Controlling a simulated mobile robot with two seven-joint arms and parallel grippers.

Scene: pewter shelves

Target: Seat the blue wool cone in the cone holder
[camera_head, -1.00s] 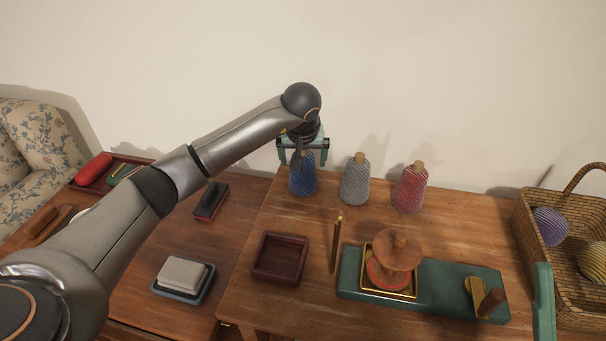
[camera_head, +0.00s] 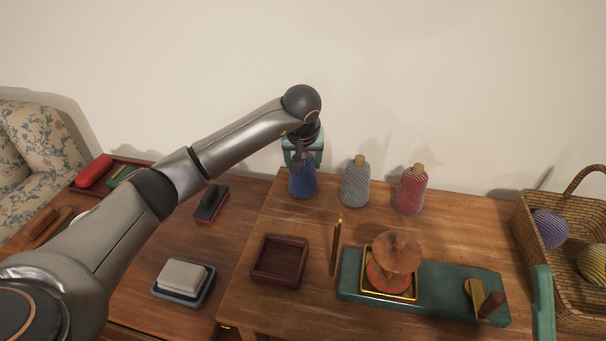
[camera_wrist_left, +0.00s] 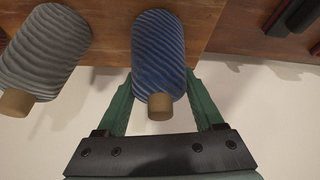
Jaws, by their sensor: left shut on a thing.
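The blue wool cone (camera_head: 303,183) stands upright at the back left of the wooden table, its tan tip toward the camera in the left wrist view (camera_wrist_left: 158,50). My left gripper (camera_head: 303,160) reaches down over it; its green fingers (camera_wrist_left: 163,98) are closed on both sides of the cone near its top. I see no clear gap under the cone. A dark red square open-topped box (camera_head: 278,262), empty, lies in front of it; I cannot tell for sure that this is the cone holder. A green bar at the lower right (camera_head: 543,302) may be part of my right gripper.
Grey (camera_head: 355,184) and red (camera_head: 411,190) cones stand in a row to the right. A thin brass upright (camera_head: 336,248) rises beside the box. A green base (camera_head: 440,285) carries a wooden spool (camera_head: 397,252). A wicker basket (camera_head: 560,275) holds yarn balls.

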